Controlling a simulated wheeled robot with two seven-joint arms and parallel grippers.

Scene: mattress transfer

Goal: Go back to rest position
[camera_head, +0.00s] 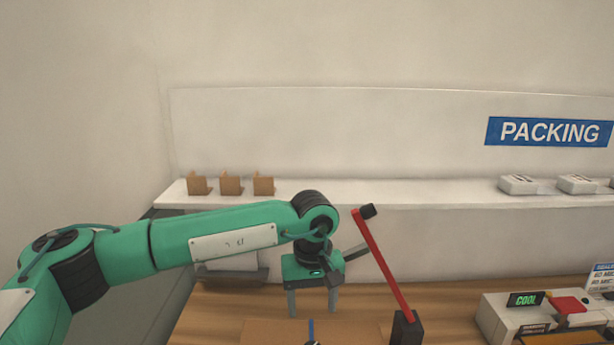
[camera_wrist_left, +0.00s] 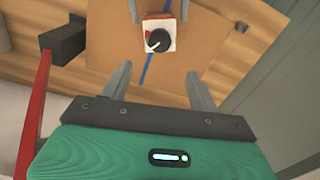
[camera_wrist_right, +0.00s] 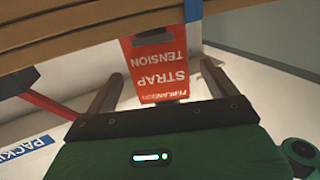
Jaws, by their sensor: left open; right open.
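My left gripper (camera_head: 312,311) is open above the wooden table in the head view, its fingers pointing down. In the left wrist view its fingers (camera_wrist_left: 160,88) are spread with nothing between them. My right gripper does not show in the head view. In the right wrist view its fingers (camera_wrist_right: 160,86) are open, and a red panel marked STRAP TENSION (camera_wrist_right: 168,62) shows between and beyond them. I cannot tell whether they touch it.
A red arm (camera_head: 382,262) on a black base stands close right of my left gripper. A white box with a black knob (camera_wrist_left: 167,25) lies beyond my left fingers. A COOL machine (camera_head: 497,318) stands at right. A shelf (camera_head: 400,200) holds small cardboard pieces (camera_head: 231,184).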

